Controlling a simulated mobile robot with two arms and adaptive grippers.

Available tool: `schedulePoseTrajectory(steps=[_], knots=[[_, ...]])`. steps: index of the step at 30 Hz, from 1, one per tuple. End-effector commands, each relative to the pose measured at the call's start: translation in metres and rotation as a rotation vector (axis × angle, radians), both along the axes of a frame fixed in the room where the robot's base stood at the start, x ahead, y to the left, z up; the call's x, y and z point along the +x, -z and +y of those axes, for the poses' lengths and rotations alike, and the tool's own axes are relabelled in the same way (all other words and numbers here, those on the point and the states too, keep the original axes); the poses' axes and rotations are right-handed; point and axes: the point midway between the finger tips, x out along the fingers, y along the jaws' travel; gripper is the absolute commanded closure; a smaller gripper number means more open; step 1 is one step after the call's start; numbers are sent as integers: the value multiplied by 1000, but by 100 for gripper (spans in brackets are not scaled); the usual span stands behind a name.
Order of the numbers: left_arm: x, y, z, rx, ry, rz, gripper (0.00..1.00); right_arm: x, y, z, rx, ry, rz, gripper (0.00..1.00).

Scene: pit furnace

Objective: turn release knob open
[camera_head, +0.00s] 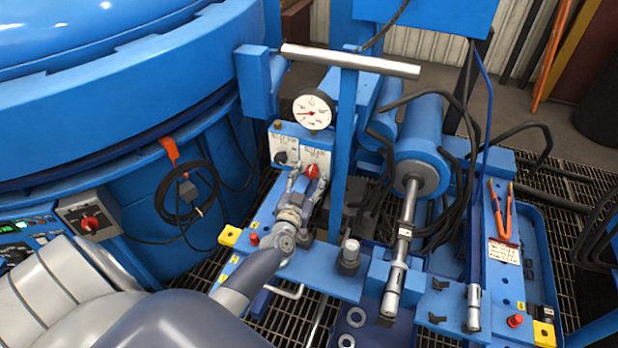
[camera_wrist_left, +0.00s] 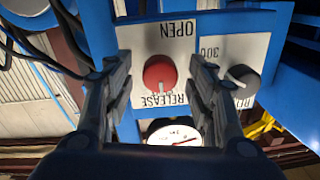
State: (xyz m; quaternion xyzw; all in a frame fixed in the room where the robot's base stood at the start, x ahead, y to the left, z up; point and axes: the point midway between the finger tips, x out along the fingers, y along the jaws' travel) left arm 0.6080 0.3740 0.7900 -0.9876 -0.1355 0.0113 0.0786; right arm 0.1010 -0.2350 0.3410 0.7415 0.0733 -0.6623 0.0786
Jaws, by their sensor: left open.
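The red release knob (camera_head: 312,171) sits on a white label plate on the small blue control box, below the dial gauge. In the left wrist view the knob (camera_wrist_left: 160,73) shows with upside-down lettering: OPEN above it and RELEASE below it. A pale mark on the knob points down toward RELEASE. My left gripper (camera_head: 306,184) is at the box in front of the knob. In the wrist view its two fingers (camera_wrist_left: 160,68) stand open, one on each side of the knob, with visible gaps. My right gripper is not in view.
A black knob (camera_head: 281,157) is close beside the red one, on the same box. The dial gauge (camera_head: 313,110) and a steel handle bar (camera_head: 348,61) are above. A blue post (camera_head: 343,150) stands just right of the gripper. The large blue furnace (camera_head: 120,85) fills the left.

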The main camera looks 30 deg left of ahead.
Motion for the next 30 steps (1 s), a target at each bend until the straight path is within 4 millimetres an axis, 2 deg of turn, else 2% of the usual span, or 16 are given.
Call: schedulePoseTrajectory(steps=[5,11,22,30], knots=[[0,0,0,0,0,0,49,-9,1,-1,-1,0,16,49],[0,0,0,0,0,0,94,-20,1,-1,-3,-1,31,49],[0,0,0,-32,0,-8,94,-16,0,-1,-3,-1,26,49],[0,-1,-1,-180,0,-43,94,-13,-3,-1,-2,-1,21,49]])
